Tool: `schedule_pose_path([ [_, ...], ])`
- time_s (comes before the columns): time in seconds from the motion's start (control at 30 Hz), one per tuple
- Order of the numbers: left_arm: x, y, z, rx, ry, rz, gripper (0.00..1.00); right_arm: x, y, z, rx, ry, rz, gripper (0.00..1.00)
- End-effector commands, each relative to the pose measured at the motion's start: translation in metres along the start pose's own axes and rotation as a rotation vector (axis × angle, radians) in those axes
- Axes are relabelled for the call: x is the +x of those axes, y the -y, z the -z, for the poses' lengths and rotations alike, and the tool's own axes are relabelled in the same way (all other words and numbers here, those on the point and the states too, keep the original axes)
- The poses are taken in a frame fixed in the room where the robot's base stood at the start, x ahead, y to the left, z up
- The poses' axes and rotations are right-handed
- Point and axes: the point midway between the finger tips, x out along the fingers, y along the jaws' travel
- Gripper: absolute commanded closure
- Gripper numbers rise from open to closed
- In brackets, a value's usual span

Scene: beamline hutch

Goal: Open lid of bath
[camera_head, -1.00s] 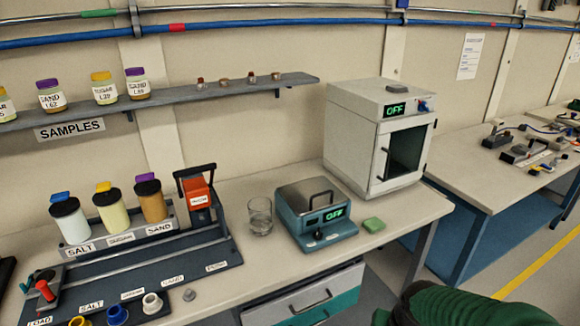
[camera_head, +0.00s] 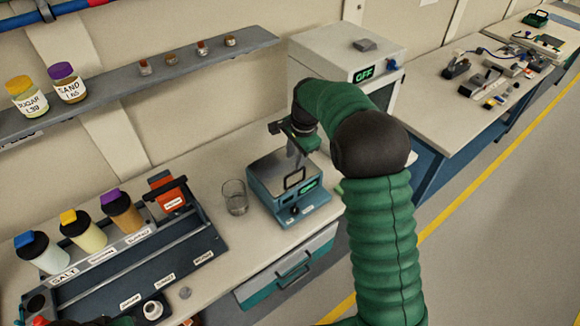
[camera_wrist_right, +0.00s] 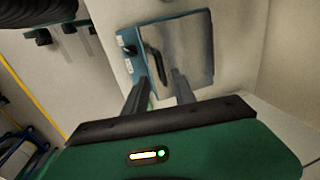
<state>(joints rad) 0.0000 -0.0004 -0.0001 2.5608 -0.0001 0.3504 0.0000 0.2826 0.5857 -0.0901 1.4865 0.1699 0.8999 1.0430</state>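The bath is a teal box (camera_head: 263,197) with a grey metal lid and a dark loop handle (camera_head: 294,178) on top. It stands on the bench, and its lid looks shut. My right gripper (camera_head: 295,152) is above the rear of the bath, pointing down. In the right wrist view its two fingers (camera_wrist_right: 160,78) are apart, with nothing between them. The lid handle (camera_wrist_right: 154,64) lies just beyond the fingertips; I cannot tell whether they touch. The lid (camera_wrist_right: 190,50) fills the middle of that view. My left gripper is not clearly visible.
A glass beaker (camera_head: 234,197) stands close left of the bath. A white oven (camera_head: 310,68) reading OFF is behind it, partly hidden by my right arm. A rack with jars (camera_head: 85,232) is at the left. A shelf (camera_head: 190,72) runs above the bench.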

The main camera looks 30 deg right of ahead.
Motion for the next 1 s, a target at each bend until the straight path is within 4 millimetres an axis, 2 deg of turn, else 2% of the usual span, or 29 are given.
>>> schedule_pose_path([
  [0.1, -0.006, 0.000, 0.002, 0.000, -0.001, 0.000, 0.64, 0.030, -0.002, 0.001, 0.001, 0.002, -0.005, 0.68],
  [0.2, -0.009, 0.000, 0.003, 0.000, -0.001, 0.000, 0.64, 0.052, -0.002, 0.001, 0.000, 0.002, -0.003, 0.68],
  [0.4, -0.012, 0.000, 0.003, 0.000, -0.001, 0.000, 0.64, 0.075, -0.002, 0.001, -0.001, -0.001, 0.002, 0.68],
  [0.67, -0.011, 0.000, 0.003, 0.000, -0.001, 0.000, 0.64, 0.079, 0.000, -0.001, -0.002, -0.003, 0.001, 0.68],
  [0.9, -0.011, 0.000, 0.003, 0.000, -0.001, 0.000, 0.64, 0.079, -0.001, 0.001, -0.002, -0.001, 0.002, 0.97],
  [1.0, -0.011, 0.000, 0.003, 0.000, -0.001, 0.000, 0.64, 0.079, -0.001, 0.001, -0.002, -0.001, 0.003, 1.00],
])
